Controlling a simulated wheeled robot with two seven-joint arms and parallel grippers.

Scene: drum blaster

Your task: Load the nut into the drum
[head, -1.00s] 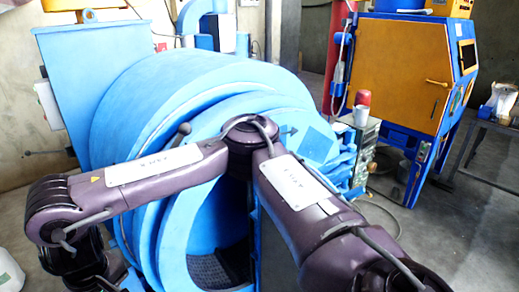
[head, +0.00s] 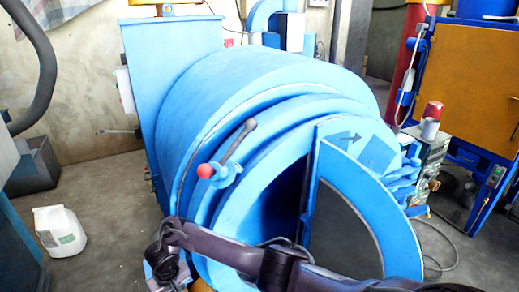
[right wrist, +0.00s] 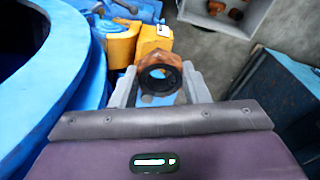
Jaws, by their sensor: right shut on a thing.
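The nut (right wrist: 160,78) is a rusty brown hex ring with a dark hole. In the right wrist view my right gripper (right wrist: 160,90) is shut on it, with grey fingers at both sides. The drum (head: 270,95) is large, blue and tilted, with its round mouth (head: 275,205) facing me. The left part of the mouth shows dark inside; an upright blue-edged grey panel fills the right part. In the right wrist view the blue drum rim (right wrist: 70,65) lies left of the gripper. In the head view my arm crosses low before the mouth; its gripper is hidden. My left gripper is not in view.
A red-knobbed lever (head: 206,171) sticks out beside the drum mouth. A white jug (head: 60,230) stands on the floor.

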